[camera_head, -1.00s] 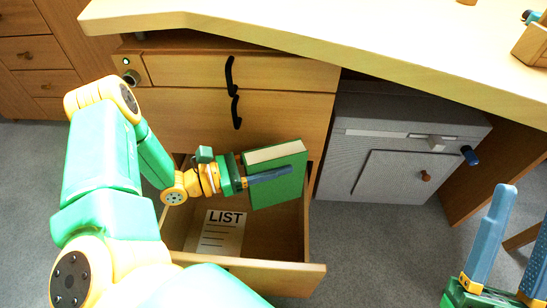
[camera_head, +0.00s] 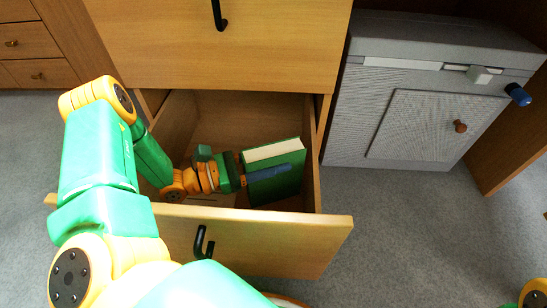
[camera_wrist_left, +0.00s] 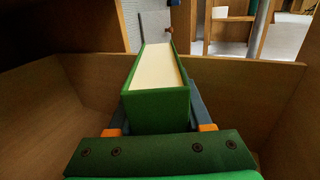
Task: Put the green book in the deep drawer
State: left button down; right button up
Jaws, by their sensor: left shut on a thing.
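The green book (camera_head: 275,184) stands on edge with its cream pages facing up, inside the open deep drawer (camera_head: 262,238). My left gripper (camera_head: 270,172) is shut on the book, with a blue finger along its side. In the left wrist view the book (camera_wrist_left: 158,106) sits between the two fingers, with drawer walls (camera_wrist_left: 262,90) on both sides. The book's lower end is partly hidden by the drawer front, so I cannot tell whether it touches the bottom. My right gripper's fingers are out of view.
The drawer front has a black handle (camera_head: 203,242). Above is a closed drawer with another black handle (camera_head: 219,14). A grey cabinet (camera_head: 420,110) with blue and brown knobs stands to the right. Carpet (camera_head: 410,235) in front is clear.

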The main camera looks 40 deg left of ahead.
pick_arm(q)
jog(key=shift+f, duration=0.5)
notch_tip(320, 180, down, 4)
jog(key=b, duration=0.4)
jog(key=shift+r, duration=0.35)
jog(key=shift+c, duration=1.6)
grip_release()
jog(key=shift+r+p, duration=0.2)
jog(key=shift+p, duration=0.15)
jog(key=v, duration=0.7)
jog(key=shift+s+b, duration=0.2)
jog(key=shift+b, duration=0.1)
jog(key=shift+a, duration=0.15)
